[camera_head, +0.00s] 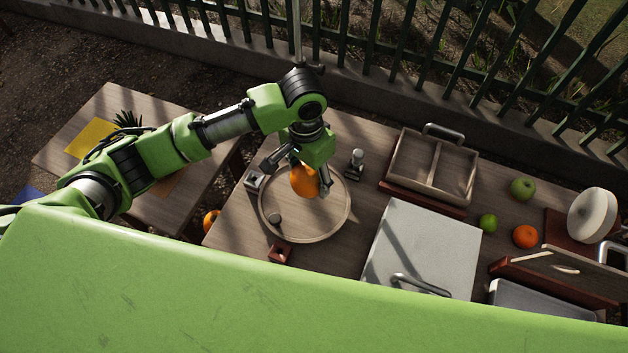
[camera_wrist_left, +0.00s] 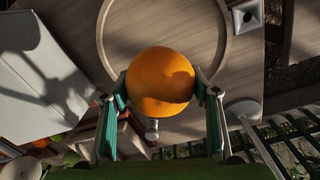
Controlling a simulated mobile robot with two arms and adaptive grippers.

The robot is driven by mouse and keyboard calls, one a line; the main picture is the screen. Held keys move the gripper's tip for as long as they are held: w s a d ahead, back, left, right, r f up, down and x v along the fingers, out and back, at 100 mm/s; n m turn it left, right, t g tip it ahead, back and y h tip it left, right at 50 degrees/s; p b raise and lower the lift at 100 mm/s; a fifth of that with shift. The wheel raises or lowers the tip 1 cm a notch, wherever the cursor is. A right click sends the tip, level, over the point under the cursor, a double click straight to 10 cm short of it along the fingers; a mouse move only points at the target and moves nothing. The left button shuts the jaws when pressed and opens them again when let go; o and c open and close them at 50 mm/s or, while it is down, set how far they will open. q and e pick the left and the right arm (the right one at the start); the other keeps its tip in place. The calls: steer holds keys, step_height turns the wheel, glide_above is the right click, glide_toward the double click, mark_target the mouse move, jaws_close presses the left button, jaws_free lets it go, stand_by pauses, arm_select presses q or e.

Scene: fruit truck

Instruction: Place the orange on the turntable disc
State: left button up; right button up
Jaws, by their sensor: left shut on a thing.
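My left gripper (camera_head: 300,178) is shut on an orange (camera_head: 305,182), with a finger on each side of it. The orange also shows large between the fingers in the left wrist view (camera_wrist_left: 160,82). The gripper holds it over the turntable disc (camera_head: 318,233), a round wooden plate with a raised rim. The disc's rim shows behind the orange in the left wrist view (camera_wrist_left: 104,40). I cannot tell whether the orange touches the disc. My right gripper is not in view.
A grey lidded box (camera_head: 425,245) and a divided wooden tray (camera_head: 433,166) stand right of the disc. Green apples (camera_head: 522,188) and another orange (camera_head: 525,236) lie farther right. Small fixtures (camera_head: 355,163) surround the disc. A green fence (camera_head: 420,60) runs behind the table.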

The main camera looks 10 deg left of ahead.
arm_select(q)
steer(key=shift+w+d+f, duration=0.25)
steer(key=shift+d+f, duration=0.05)
steer(key=shift+f, duration=0.15)
steer(key=f, duration=0.1)
steer(key=f+p, duration=0.1)
steer(key=f, duration=0.1)
steer(key=shift+w+d, duration=0.15)
steer(key=shift+d, duration=0.05)
steer(key=shift+f, duration=0.25)
steer(key=shift+f, duration=0.15)
steer(key=o, duration=1.3)
steer(key=shift+o, duration=0.2)
step_height(320, 180, up, 11)
steer(key=shift+w+a+f+b, duration=0.1)
steer(key=shift+a+b, duration=0.05)
steer(key=shift+b, duration=0.85)
steer(key=shift+r, duration=0.75)
